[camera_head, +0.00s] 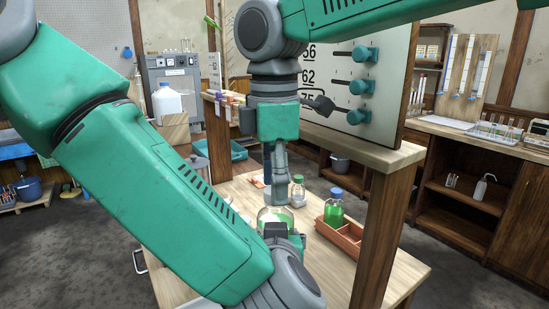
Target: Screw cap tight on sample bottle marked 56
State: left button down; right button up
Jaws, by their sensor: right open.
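My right gripper (275,190) hangs down from the arm at the top, its fingers open above the wooden table. Just below it is a round glass vessel (272,214) with green in it, partly hidden by my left arm. No number can be read on any bottle. My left gripper (284,236) is low in front of the round vessel; its fingers are mostly hidden.
The wooden tray (345,240) lies on the table (395,277) at right. A wooden post (379,235) rises beside it, under a panel (388,70) with teal knobs and numbers 56 and 62. A shelf of vials (225,100) stands behind. My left arm blocks the lower left.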

jog(key=shift+f, duration=0.55)
grip_shut()
